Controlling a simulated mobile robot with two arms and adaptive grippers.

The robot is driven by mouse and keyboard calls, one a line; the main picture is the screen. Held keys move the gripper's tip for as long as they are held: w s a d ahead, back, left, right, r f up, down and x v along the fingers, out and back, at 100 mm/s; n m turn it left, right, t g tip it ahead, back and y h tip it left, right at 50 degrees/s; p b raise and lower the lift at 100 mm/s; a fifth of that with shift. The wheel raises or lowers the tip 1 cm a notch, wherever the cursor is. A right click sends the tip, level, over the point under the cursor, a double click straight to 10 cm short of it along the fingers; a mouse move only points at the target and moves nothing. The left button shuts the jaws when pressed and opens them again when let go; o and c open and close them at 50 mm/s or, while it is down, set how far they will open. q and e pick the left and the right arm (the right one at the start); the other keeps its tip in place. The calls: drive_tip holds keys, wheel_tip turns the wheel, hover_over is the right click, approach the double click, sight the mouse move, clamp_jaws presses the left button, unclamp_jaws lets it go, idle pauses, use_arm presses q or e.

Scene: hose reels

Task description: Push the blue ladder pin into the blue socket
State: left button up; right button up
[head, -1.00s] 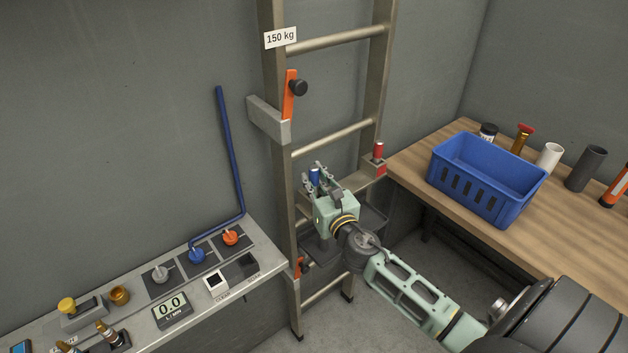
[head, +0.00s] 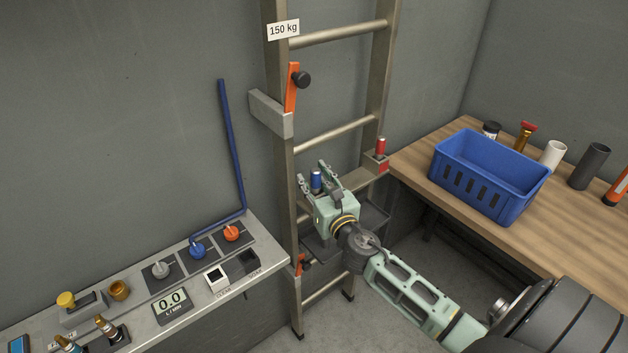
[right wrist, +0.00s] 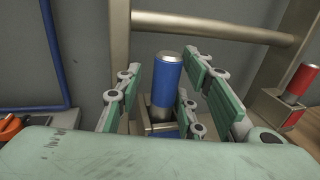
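The blue ladder pin (head: 316,179) stands upright at the ladder's left rail, between the fingers of my right gripper (head: 318,178). In the right wrist view the blue pin (right wrist: 167,82) has a metal top and a bare metal shank below its blue sleeve. The shank meets the blue socket (right wrist: 162,130), whose lower part is hidden by my gripper's body. My right gripper (right wrist: 167,92) is open, with one finger on each side of the pin and visible gaps. My left gripper is in neither view.
A red pin (head: 380,147) stands in a red-marked socket at the ladder's right rail. The ladder (head: 278,110) leans by the wall. A control bench (head: 190,325) is at left. A wooden bench (head: 510,236) with a blue crate (head: 455,190) is at right.

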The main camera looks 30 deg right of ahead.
drive_tip(key=shift+s+d+f, duration=0.1)
drive_tip(key=shift+d+f, duration=0.2)
drive_tip(key=shift+s+f, duration=0.15)
drive_tip(key=shift+s, duration=0.1)
drive_tip(key=s+a, duration=0.2)
drive_tip(key=s, duration=0.9)
drive_tip(key=shift+a+r, duration=0.3)
drive_tip(key=shift+r, duration=0.1)
drive_tip(key=shift+s, duration=0.1)
